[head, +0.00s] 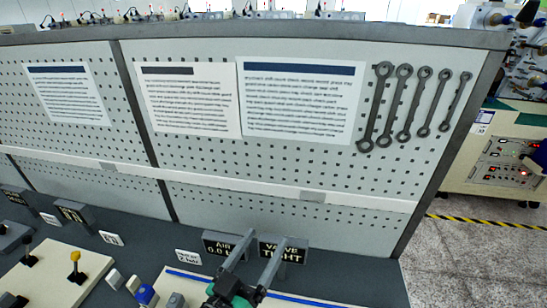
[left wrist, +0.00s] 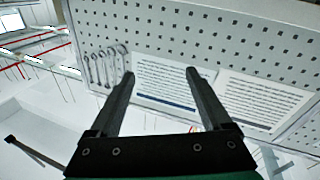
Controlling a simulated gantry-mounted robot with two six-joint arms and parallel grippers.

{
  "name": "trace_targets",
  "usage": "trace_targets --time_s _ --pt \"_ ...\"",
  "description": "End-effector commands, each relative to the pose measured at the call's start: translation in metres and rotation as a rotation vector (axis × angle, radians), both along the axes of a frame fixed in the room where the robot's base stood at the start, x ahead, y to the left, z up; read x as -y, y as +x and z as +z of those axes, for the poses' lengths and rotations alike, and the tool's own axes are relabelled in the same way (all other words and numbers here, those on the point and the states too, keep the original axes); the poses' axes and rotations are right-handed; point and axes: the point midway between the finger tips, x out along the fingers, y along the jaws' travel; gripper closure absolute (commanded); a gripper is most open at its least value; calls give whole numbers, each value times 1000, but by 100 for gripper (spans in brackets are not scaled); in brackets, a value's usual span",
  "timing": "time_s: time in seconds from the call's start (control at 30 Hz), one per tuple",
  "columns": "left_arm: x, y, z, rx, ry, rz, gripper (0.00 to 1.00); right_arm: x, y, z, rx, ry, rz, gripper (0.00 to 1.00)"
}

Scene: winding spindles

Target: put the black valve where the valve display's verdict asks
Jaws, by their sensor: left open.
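The valve display (head: 283,251) is a dark sign at the back of the bench and seems to read "VALVE TIGHT". My left gripper (head: 260,242) is open and empty in front of it, its fingers partly covering the signs. It also shows in the left wrist view (left wrist: 158,72), its fingers wide apart with nothing between them. I cannot identify the black valve for sure. My right gripper is not in view.
A dark sign reading "AIR 0.0" (head: 217,245) stands left of the valve display. A pegboard (head: 300,205) with sheets and several wrenches (head: 373,110) rises behind. The dark bench right of the display (head: 360,275) is clear.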

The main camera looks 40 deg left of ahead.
Motion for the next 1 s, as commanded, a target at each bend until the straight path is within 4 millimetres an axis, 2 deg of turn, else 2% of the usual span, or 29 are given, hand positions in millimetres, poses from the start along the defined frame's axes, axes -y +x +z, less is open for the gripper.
trace_targets --time_s 0.03,0.07,0.1,0.17,0.2,0.3,0.33,0.4,0.47,0.77,0.87,0.97,1.0 --pt "10 14 59 116 19 -39 18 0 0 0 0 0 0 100" --pt "16 18 91 178 35 -63 18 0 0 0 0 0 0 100" --pt "24 21 133 258 61 -93 18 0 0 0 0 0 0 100" --pt "36 16 193 375 105 -134 18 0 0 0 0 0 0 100" --pt "44 10 229 447 134 -156 18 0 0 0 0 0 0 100" --pt "58 -13 297 592 204 -193 18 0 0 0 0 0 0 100" --pt "61 -19 312 625 221 -201 18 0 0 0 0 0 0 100" --pt "67 -31 334 677 251 -210 18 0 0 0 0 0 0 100" --pt "69 -37 344 700 264 -216 18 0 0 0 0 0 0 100" --pt "70 -38 348 706 268 -216 18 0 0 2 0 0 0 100" --pt "70 -38 361 706 268 -216 18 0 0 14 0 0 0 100" --pt "70 -38 390 706 267 -216 18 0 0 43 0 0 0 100" --pt "70 -38 406 706 267 -216 18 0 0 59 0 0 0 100"
